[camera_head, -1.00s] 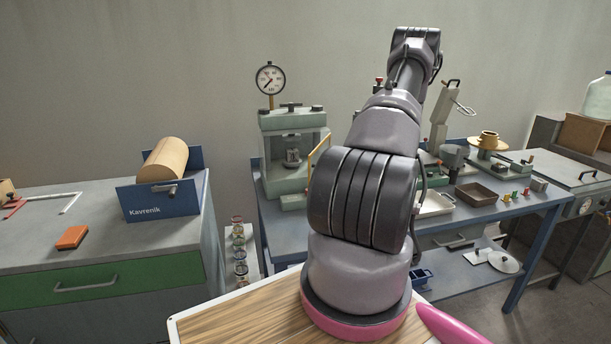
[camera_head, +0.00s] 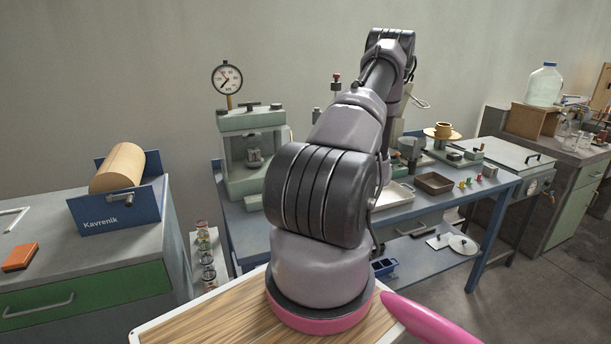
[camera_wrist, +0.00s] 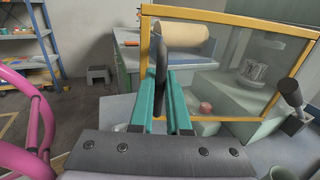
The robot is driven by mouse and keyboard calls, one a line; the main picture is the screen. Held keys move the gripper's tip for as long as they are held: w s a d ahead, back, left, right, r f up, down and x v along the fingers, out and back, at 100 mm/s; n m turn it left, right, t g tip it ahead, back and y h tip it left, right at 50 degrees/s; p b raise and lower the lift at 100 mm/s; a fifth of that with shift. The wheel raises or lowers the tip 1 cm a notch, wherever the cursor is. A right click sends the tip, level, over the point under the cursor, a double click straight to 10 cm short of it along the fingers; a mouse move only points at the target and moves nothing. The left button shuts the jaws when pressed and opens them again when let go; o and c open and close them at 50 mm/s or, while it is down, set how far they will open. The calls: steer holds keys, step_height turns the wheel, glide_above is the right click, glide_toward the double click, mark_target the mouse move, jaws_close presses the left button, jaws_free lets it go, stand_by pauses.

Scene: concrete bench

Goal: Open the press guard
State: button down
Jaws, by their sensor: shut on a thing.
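The press (camera_head: 253,152) stands on the blue bench, with its front opening facing me in the head view. In the wrist view its guard is a clear panel (camera_wrist: 225,70) in a yellow frame (camera_wrist: 240,17). A dark upright handle (camera_wrist: 160,48) is at the panel's left side. My gripper (camera_wrist: 161,78) has teal fingers and is shut on this handle. The metal fitting inside the press (camera_wrist: 254,72) shows through the panel. In the head view my arm hides my gripper and the guard.
A round dial gauge (camera_head: 227,78) rises behind the press. A dark lever with a black knob (camera_wrist: 290,92) is close at right in the wrist view. A brown tray (camera_head: 434,183) and small parts are farther right on the bench. Open floor is at lower right.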

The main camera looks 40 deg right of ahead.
steer(key=shift+w+r, duration=0.1)
steer(key=c, duration=0.9)
jaws_free()
steer(key=v, duration=1.1)
